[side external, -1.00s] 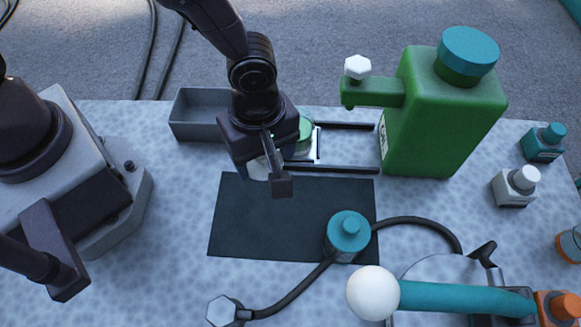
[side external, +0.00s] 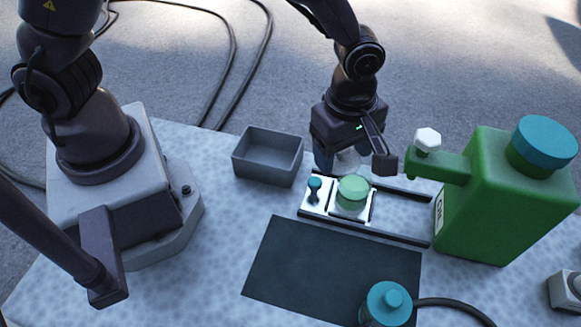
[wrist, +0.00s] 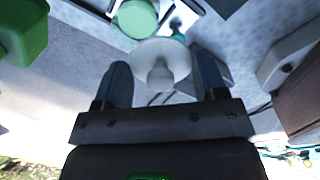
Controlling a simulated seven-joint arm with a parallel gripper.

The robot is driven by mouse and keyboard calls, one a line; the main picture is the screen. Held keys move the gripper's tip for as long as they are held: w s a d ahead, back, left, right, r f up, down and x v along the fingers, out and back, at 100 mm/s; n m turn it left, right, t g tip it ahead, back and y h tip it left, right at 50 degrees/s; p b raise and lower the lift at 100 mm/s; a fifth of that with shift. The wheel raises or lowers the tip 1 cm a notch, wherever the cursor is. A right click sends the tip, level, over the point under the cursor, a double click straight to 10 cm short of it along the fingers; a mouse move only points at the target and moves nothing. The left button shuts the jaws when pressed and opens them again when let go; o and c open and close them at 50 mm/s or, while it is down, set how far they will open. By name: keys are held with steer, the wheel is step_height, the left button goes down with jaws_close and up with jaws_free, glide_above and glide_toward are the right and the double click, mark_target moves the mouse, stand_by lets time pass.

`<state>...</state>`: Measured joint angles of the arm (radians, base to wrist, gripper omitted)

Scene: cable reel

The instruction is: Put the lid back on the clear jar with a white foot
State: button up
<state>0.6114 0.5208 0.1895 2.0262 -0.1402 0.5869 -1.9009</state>
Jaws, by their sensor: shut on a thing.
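My gripper (side external: 352,162) is above the far side of the rail fixture, shut on a whitish round lid-like piece (side external: 347,160). In the wrist view this piece (wrist: 160,60) is a pale disc with a knob pointing back between the two fingers. A pale green round piece (side external: 352,190) stands on a shiny metal plate just nearer the camera than my gripper. It also shows in the wrist view (wrist: 137,17), beside the held disc and apart from it. I cannot make out a clear jar with a white foot for sure.
A grey open bin (side external: 268,157) stands left of my gripper. A green canister (side external: 485,205) with a side arm and white knob (side external: 427,139) is close on the right.

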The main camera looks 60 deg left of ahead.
steer(key=shift+w+d+f, duration=0.2)
steer(key=shift+w+f, duration=0.35)
steer(key=shift+f, duration=0.2)
steer(key=shift+w+d+f, duration=0.2)
steer(key=shift+w+f, duration=0.35)
steer(key=shift+f, duration=0.2)
steer(key=shift+w+d+f, duration=0.2)
steer(key=shift+w+f, duration=0.35)
steer(key=shift+f, duration=0.2)
steer(key=shift+f, duration=0.15)
stand_by(1.1)
steer(key=o, duration=1.1)
steer(key=shift+r, duration=3.5)
